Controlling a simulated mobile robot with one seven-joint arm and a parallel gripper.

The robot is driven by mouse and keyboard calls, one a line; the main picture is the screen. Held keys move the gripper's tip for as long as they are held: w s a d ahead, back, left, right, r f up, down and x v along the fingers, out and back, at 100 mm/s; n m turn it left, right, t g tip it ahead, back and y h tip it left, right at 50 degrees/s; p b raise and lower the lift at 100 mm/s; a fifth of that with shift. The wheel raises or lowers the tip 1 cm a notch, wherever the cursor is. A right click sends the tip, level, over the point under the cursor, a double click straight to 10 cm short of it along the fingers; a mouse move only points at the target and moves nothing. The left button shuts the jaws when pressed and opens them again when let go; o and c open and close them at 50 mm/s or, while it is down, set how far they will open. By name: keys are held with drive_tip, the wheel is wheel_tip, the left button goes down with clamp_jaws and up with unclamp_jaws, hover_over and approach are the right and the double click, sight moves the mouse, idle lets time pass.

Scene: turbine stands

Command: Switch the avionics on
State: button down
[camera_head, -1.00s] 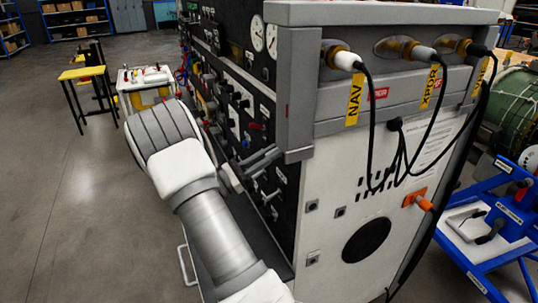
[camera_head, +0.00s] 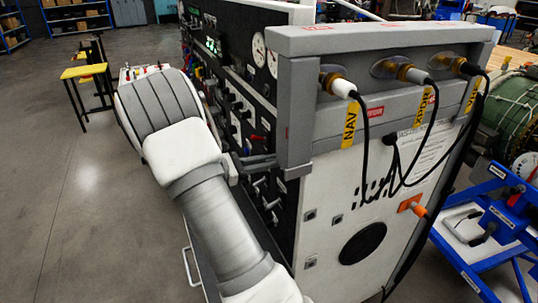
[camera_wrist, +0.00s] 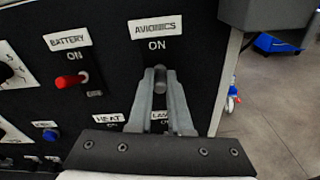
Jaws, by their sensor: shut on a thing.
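The avionics switch (camera_wrist: 159,76) is a small grey lever on the black panel in the wrist view. It stands just below the AVIONICS label (camera_wrist: 155,27) and the word ON, with its tip toward ON. My gripper (camera_wrist: 159,84) is shut on the lever, one grey finger on each side. The fingers hide the lower part of the switch. In the head view my arm reaches along the panel face (camera_head: 245,120), and the switch and fingertips are hidden there.
A red battery switch (camera_wrist: 70,80) stands left of my gripper, and a blue one (camera_wrist: 51,135) lower left. The panel's right edge and a grey housing (camera_wrist: 265,14) are close. Cables (camera_head: 400,165) hang on the cabinet's side. Open floor (camera_head: 75,190) lies to the left.

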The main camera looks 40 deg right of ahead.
drive_tip(key=y+p, duration=0.1)
drive_tip(key=r+y+p, duration=0.1)
drive_tip(key=y+p, duration=0.1)
drive_tip(key=shift+d+r+t, duration=0.1)
drive_tip(key=shift+r+t, duration=0.1)
drive_tip(key=shift+t, duration=0.2)
drive_tip(key=shift+y+p, duration=0.3)
drive_tip(key=shift+y, duration=0.1)
drive_tip(key=c, duration=0.8)
unclamp_jaws()
drive_tip(key=shift+c, duration=0.2)
drive_tip(key=b+v, duration=0.2)
drive_tip(key=v, duration=1.5)
drive_tip(key=shift+r, duration=0.35)
drive_tip(key=shift+s, duration=0.1)
